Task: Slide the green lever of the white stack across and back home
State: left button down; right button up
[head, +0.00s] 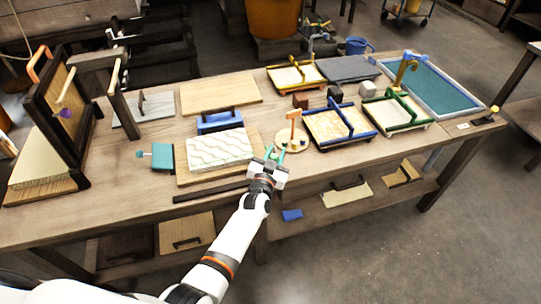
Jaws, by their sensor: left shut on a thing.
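The white stack (218,149), a pale block with wavy lines on its face, lies on a wooden board on the bench, left of centre. My left gripper (274,160) is just right of the stack, near the bench's front edge. It is shut on a small green piece (282,155) at its tip, which looks like the green lever. The gripper hides much of that piece and where it meets the stack. My right gripper is not in view.
A round wooden base with an orange-topped post (293,124) stands close behind the gripper. A blue-handled frame (340,124) is to the right. A teal block (162,157) is left of the stack, a blue block (220,121) behind it. A dark bar (210,191) lies in front.

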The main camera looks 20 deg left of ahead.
pick_arm(q)
jog(key=c, duration=1.5)
grip_release()
jog(key=shift+d, duration=0.2)
jog(key=o, duration=0.4)
jog(key=shift+w+d, duration=0.15)
jog(key=shift+s, duration=0.4)
jog(key=s, duration=1.1)
jog(key=shift+a, duration=0.3)
jog(key=shift+s, duration=0.1)
